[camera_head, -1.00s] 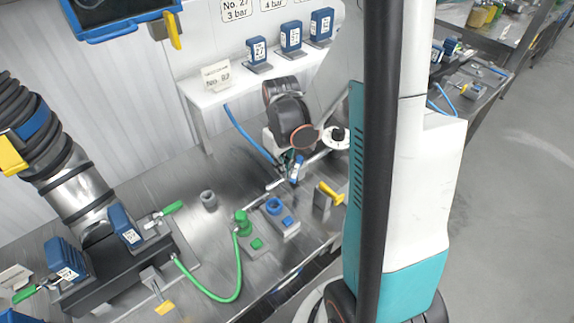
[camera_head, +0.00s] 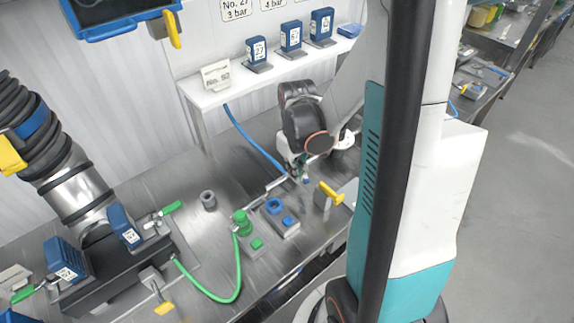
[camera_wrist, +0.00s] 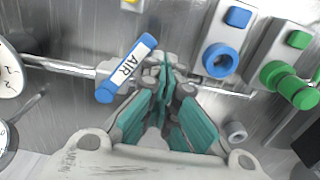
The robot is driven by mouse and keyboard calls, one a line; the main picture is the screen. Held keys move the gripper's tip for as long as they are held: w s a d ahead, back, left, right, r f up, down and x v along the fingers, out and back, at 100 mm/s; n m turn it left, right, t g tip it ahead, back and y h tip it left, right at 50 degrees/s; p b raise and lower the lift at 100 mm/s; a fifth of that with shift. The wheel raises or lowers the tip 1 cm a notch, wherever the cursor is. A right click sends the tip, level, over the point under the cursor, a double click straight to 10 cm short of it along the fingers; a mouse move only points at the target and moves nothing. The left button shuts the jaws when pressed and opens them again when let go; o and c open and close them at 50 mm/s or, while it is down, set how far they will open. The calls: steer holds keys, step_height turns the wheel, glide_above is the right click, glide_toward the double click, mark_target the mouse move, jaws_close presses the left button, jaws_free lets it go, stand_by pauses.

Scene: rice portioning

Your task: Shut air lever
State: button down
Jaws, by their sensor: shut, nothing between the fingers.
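The blue air lever (camera_wrist: 126,68) with a white AIR label shows in the wrist view, left of my gripper (camera_wrist: 165,66). It lies slantwise across a thin metal pipe (camera_wrist: 62,67). My gripper is shut and empty, its fingertips close beside the lever; I cannot tell whether they touch it. In the head view my gripper (camera_head: 299,172) is low over the pipe at the back of the bench. The lever is mostly hidden there behind the gripper.
A blue-knobbed block (camera_head: 281,216) and a green-knobbed valve (camera_head: 242,223) stand near the pipe. A yellow lever (camera_head: 331,193) is to the right. A blue hose (camera_head: 248,138) runs behind. Round gauges (camera_wrist: 10,82) show at the wrist view's left edge.

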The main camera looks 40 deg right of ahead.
mark_target(305, 178)
steer(key=shift+s+d, duration=0.25)
steer(key=shift+s, duration=0.05)
steer(key=shift+d, duration=0.1)
steer(key=shift+s+d, duration=0.65)
steer(key=shift+d, duration=0.15)
steer(key=r+p, duration=0.1)
steer(key=r, duration=0.1)
steer(key=r+p, duration=0.4)
steer(key=r, duration=0.1)
steer(key=shift+s+d+r, duration=0.1)
steer(key=shift+s+d, duration=0.05)
steer(key=shift+s, duration=0.15)
stand_by(0.3)
stand_by(0.3)
